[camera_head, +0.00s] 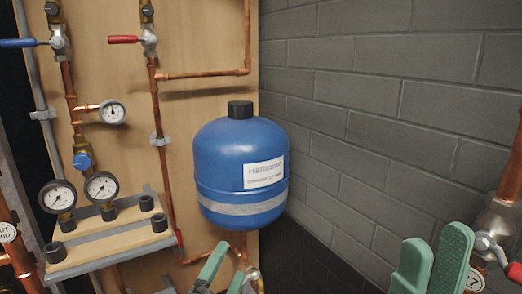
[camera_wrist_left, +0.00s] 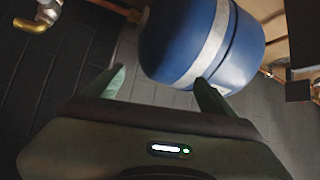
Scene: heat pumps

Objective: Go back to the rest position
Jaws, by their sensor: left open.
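My left gripper (camera_head: 230,263) is at the bottom middle of the head view, in front of and below the blue tank (camera_head: 225,165). Its green fingers are apart with nothing between them. In the left wrist view the fingers of my left gripper (camera_wrist_left: 159,79) are spread, and the blue tank (camera_wrist_left: 185,40) lies beyond their tips, apparently apart from them. My right gripper (camera_head: 435,243) is at the lower right of the head view. Its two green fingers are slightly apart, with nothing seen between them. The lower parts of both grippers are cut off by the frame.
A wooden panel (camera_head: 200,115) carries copper pipes, a red-handled valve (camera_head: 125,39), a blue-handled valve (camera_head: 20,43) and several gauges. A small shelf (camera_head: 110,243) juts out at lower left. A grey block wall (camera_head: 380,110) stands at right. Pipes and a valve (camera_head: 488,240) are beside my right gripper.

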